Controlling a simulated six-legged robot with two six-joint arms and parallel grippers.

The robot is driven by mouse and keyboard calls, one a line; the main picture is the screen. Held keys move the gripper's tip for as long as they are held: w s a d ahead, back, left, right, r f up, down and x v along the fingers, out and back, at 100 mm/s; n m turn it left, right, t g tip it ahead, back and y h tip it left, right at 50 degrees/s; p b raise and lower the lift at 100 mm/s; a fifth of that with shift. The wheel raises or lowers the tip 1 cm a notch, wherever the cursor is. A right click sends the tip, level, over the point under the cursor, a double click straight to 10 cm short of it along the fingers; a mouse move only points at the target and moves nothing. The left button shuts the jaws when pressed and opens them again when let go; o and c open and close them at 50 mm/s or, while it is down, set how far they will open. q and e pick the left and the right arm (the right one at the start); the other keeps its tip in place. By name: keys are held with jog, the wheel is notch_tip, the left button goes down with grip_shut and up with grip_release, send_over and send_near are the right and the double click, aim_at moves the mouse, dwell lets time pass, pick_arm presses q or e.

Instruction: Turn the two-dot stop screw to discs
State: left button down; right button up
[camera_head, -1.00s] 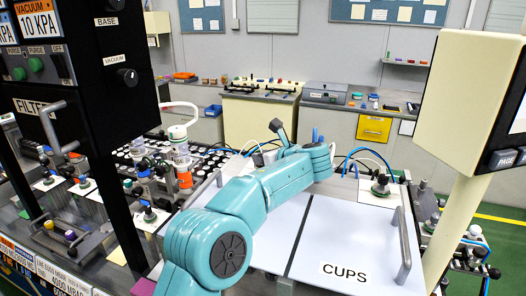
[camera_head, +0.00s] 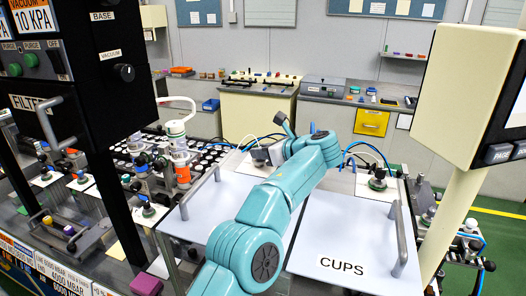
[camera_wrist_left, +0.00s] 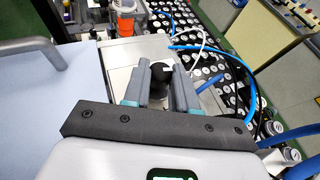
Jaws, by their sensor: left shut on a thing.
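My left gripper (camera_wrist_left: 160,76) is in the left wrist view, its two grey fingers on either side of a round black knob (camera_wrist_left: 160,71). It is shut on this knob, which stands above a pale metal plate (camera_wrist_left: 125,68). I cannot make out two dots or any disc marking on it. In the head view my teal left arm reaches over the white covers, and the gripper (camera_head: 262,156) is at the small pale plate at their far left end. The fingers and knob are small and partly hidden there. My right gripper is not in view.
White covers with upright bar handles (camera_head: 398,238) lie under my arm; one is labelled CUPS (camera_head: 342,266). A white-and-orange cylinder (camera_head: 178,150) and a tray of small round parts stand to the left. Blue tubes (camera_wrist_left: 238,72) run close by the gripper. A cream-coloured post stands right.

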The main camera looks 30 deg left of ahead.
pick_arm(q)
jog(key=shift+f, duration=0.3)
jog(key=c, duration=1)
grip_release()
jog(key=shift+o, duration=0.5)
jog(key=shift+a, duration=0.15)
jog(key=shift+r, duration=0.1)
jog(key=v, duration=1.2)
jog(key=shift+w+r, duration=0.1)
